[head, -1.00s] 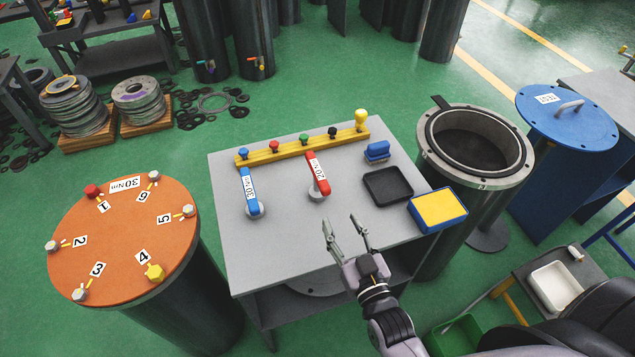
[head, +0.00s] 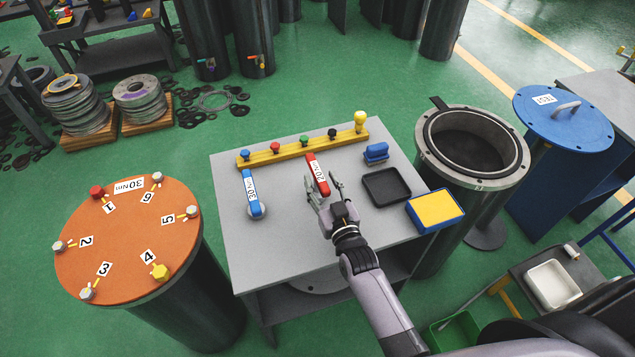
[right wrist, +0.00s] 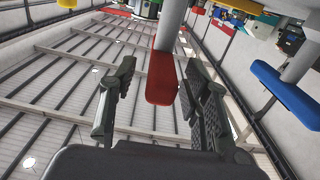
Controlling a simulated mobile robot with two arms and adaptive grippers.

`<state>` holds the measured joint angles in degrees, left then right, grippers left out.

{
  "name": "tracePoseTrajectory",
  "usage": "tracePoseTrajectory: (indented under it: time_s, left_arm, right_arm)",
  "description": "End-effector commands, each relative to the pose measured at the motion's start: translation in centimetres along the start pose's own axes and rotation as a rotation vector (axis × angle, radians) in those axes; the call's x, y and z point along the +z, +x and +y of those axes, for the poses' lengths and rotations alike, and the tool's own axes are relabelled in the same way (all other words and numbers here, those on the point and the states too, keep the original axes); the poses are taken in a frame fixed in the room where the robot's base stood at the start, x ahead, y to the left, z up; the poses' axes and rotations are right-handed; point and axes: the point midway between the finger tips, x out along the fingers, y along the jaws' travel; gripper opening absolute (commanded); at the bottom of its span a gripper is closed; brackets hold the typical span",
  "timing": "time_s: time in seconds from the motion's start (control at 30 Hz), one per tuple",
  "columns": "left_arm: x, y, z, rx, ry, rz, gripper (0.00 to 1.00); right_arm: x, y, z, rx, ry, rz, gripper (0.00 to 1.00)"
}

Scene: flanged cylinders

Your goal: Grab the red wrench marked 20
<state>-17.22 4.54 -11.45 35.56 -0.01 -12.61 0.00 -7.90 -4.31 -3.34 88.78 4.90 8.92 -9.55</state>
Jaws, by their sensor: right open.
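The red wrench (head: 312,162) lies on the grey table with its far end close to the yellow rack. Its white label appears to read 20 Nm. My right gripper (head: 322,192) is open at the wrench's near part, which it partly hides in the head view. In the right wrist view the red wrench (right wrist: 161,80) shows between the two spread fingers, with a visible gap on the left side; contact on the right is unclear. My left gripper is in neither view.
A blue wrench (head: 249,184) lies to the left on the grey table (head: 285,245). The yellow rack (head: 290,150) with several coloured knobs runs along the back. A black tray (head: 387,186), a blue block (head: 376,152) and a yellow-topped blue box (head: 436,211) stand to the right.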

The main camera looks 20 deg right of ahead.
Motion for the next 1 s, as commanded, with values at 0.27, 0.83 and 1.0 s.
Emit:
tracePoseTrajectory:
  time_s: [0.27, 0.83, 1.0]
  left_arm:
    - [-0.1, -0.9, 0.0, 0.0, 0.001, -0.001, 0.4]
    - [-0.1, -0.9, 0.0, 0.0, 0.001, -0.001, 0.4]
    - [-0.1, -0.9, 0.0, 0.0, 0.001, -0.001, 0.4]
  right_arm:
    - [-0.2, 3.6, 0.1, 0.0, -0.001, 0.001, 0.43]
    - [-0.1, 3.9, 0.1, 0.0, 0.0, 0.001, 0.25]
    - [-0.1, 3.9, 0.1, 0.0, 0.0, 0.001, 0.14]
